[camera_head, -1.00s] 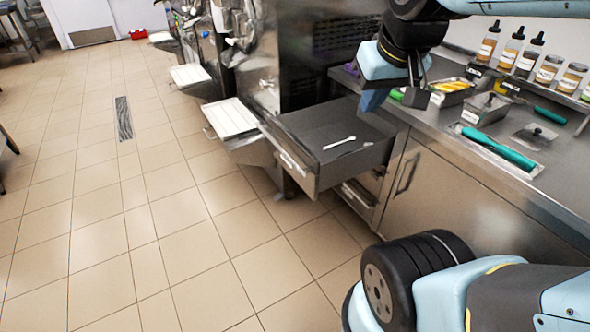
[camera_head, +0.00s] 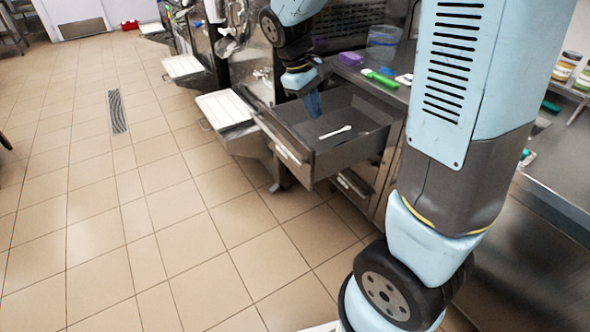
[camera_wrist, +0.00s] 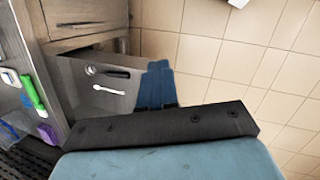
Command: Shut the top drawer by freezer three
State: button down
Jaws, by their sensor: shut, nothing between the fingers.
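The top drawer (camera_head: 352,158) stands pulled out from the steel counter, its front panel with a pale label facing the floor aisle on the left. A white spoon (camera_head: 335,132) lies inside it. In the wrist view the drawer (camera_wrist: 120,100) lies left of the fingers, with the spoon (camera_wrist: 108,90) and a dark long item (camera_wrist: 106,71) in or at it. My gripper (camera_head: 314,104) has its blue fingers together, empty and pointing down over the far part of the drawer. The fingers (camera_wrist: 156,85) also show in the wrist view; I cannot tell whether they touch the drawer.
A lower drawer front (camera_head: 352,188) sits below. A freezer with a white tray (camera_head: 224,109) stands left of the drawer. A green-handled tool (camera_head: 380,79), a purple item (camera_head: 351,58) and a clear tub (camera_head: 383,40) stand on the counter.

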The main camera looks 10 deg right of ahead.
jog(key=w+a+f+n+t+h, duration=0.2)
jog(key=w+a+f+n+h, duration=0.25)
jog(key=f, duration=0.65)
jog(key=w+a+f+n+t+h, duration=0.25)
jog(key=a+f+n+h, duration=0.3)
jog(key=f, duration=0.65)
jog(key=w+a+f+n+t+h, duration=0.2)
jog(key=w+a+f+n+h, duration=0.25)
jog(key=f, duration=0.65)
jog(key=f+x, duration=0.1)
jog(key=x, duration=1.3)
jog(key=shift+s+d+n+y, duration=0.2)
jog(key=shift+d+n+y, duration=0.15)
jog(key=shift+d+y, duration=0.1)
jog(key=shift+f, duration=0.15)
